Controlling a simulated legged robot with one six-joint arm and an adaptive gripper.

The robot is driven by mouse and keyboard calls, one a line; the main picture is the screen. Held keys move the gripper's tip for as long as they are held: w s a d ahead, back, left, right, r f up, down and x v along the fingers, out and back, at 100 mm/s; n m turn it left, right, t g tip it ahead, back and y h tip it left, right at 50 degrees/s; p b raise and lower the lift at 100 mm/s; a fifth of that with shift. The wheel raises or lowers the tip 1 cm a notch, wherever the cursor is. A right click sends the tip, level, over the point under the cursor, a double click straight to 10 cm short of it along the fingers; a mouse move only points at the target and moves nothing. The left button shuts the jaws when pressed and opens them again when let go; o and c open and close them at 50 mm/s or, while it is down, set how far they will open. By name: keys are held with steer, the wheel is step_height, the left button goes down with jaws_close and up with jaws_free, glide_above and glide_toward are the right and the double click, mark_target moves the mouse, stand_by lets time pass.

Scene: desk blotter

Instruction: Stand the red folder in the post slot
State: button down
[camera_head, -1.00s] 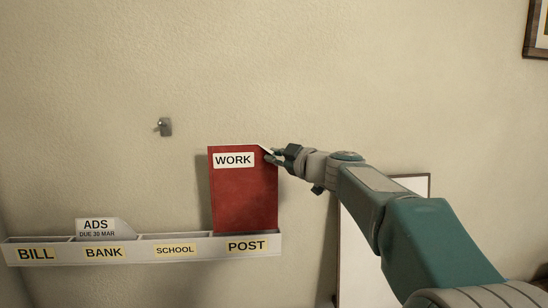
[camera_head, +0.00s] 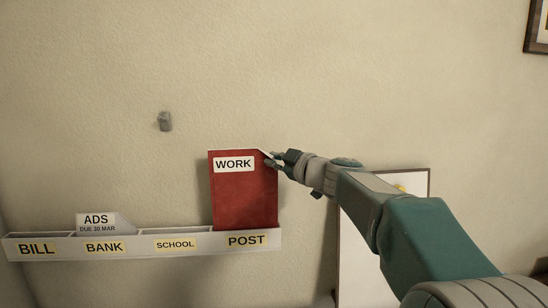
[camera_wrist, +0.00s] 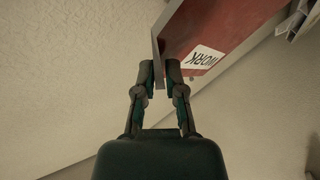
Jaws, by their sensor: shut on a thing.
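The red folder (camera_head: 246,200) with a white WORK label stands upright at the POST slot (camera_head: 247,240), the rightmost compartment of the wall rack. Its lower edge is hidden behind the slot's front. My gripper (camera_head: 272,160) is shut on the folder's upper right edge. In the wrist view my gripper (camera_wrist: 160,72) has its fingers on either side of the edge of the red folder (camera_wrist: 215,30).
The white rack (camera_head: 140,256) also has BILL, BANK and SCHOOL slots. A white ADS card (camera_head: 100,223) stands in the BANK slot. A grey wall hook (camera_head: 164,121) is above, and a framed white board (camera_head: 365,262) is at right behind my arm.

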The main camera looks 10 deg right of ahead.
mark_target(268, 175)
steer(key=shift+f, duration=2)
steer(key=c, duration=0.6)
jaws_free()
steer(key=shift+c, duration=0.2)
steer(key=shift+f, duration=0.1)
steer(key=v, duration=1.2)
